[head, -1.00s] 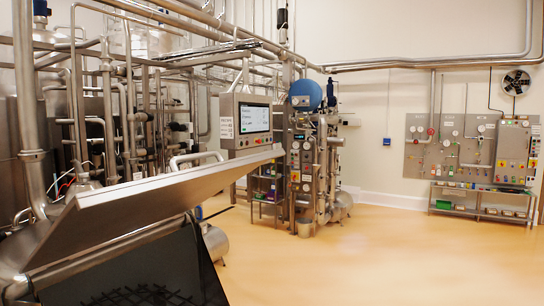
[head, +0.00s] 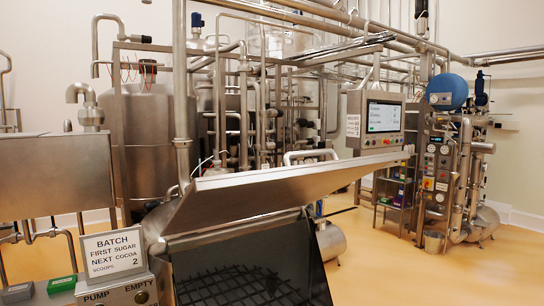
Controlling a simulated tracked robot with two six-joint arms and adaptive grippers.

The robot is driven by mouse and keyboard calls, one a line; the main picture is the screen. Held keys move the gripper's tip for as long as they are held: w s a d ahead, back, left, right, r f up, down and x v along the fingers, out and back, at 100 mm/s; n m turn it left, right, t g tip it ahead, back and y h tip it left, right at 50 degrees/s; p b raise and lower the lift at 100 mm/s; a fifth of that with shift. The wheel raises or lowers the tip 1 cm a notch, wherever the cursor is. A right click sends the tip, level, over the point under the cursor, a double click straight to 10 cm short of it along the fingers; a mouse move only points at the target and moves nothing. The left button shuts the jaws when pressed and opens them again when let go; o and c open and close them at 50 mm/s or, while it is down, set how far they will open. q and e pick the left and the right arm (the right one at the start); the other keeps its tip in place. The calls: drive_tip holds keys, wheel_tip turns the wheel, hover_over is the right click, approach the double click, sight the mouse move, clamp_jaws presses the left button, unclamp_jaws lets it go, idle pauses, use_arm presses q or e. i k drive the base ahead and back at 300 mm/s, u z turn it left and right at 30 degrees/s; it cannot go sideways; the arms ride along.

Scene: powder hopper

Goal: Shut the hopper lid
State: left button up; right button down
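The hopper lid (head: 275,190) is a flat steel panel in the middle of the head view. Neither of my grippers is in view.
A screen cabinet (head: 376,122) and pipework stand behind. Open floor (head: 360,265) lies to the right.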

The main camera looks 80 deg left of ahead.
sight(210, 202)
drive_tip(key=z, duration=1.25)
drive_tip(key=i, duration=0.15)
drive_tip(key=u, duration=2.55)
drive_tip(key=i, duration=0.2)
drive_tip(key=u, duration=1.65)
drive_tip(key=k, duration=0.55)
drive_tip(key=u, duration=0.25)
drive_tip(key=i, duration=0.55)
drive_tip(key=z, duration=0.25)
drive_tip(key=k, duration=0.5)
drive_tip(key=u, duration=0.2)
drive_tip(key=i, duration=0.3)
drive_tip(key=z, duration=0.05)
